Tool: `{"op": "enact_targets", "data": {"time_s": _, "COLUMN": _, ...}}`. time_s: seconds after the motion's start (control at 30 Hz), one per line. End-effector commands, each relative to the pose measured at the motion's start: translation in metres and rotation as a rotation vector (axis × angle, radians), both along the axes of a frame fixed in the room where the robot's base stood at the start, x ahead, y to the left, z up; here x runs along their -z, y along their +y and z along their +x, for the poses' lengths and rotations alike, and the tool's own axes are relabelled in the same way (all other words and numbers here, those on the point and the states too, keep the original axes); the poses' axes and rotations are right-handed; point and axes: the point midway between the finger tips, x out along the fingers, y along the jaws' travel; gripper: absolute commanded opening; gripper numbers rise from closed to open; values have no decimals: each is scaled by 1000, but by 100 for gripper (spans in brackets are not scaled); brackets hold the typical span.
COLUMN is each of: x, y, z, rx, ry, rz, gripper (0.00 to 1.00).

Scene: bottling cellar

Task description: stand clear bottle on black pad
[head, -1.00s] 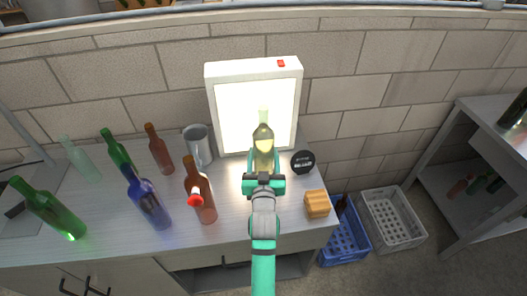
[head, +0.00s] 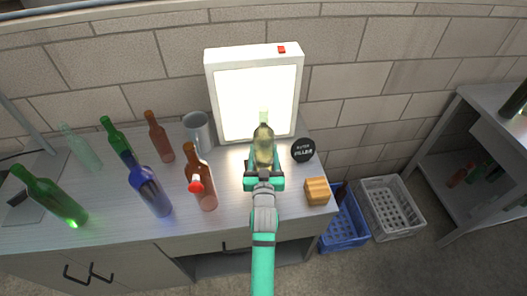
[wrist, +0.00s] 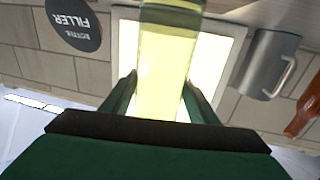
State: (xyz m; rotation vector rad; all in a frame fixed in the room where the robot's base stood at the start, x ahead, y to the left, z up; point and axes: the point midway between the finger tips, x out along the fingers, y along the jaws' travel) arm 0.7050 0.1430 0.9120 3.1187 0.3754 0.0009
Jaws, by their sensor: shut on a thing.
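My gripper (head: 264,178) is shut on a clear, yellow-tinted bottle (head: 263,150), held upright in front of the lit white panel. In the wrist view the bottle (wrist: 163,65) fills the space between the two green fingers, and its ends are out of sight. The head view does not show whether its base touches the bench. A round black disc lettered "FILLER" (head: 303,150) is just right of the bottle, apart from it. It also shows in the wrist view (wrist: 75,27). I cannot tell whether it is the black pad; no other pad is clearly visible.
The light box (head: 210,95) stands behind the bottle, with a metal mug (head: 198,132) to its left. A wooden block (head: 317,191) sits near the right edge; crates (head: 390,207) are below.

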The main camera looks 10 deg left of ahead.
Motion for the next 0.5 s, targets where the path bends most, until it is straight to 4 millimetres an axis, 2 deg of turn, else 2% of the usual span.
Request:
{"op": "enact_targets", "data": {"time_s": 0.03, "x": 1, "y": 0, "z": 0, "rx": 0, "ry": 1, "rz": 0, "gripper": 59}}
{"op": "enact_targets", "data": {"time_s": 0.1, "x": 1, "y": 0, "z": 0, "rx": 0, "ry": 1, "rz": 0, "gripper": 73}}
{"op": "enact_targets", "data": {"time_s": 0.5, "x": -2, "y": -1, "z": -3, "rx": 0, "ry": 0, "rz": 1, "gripper": 73}}
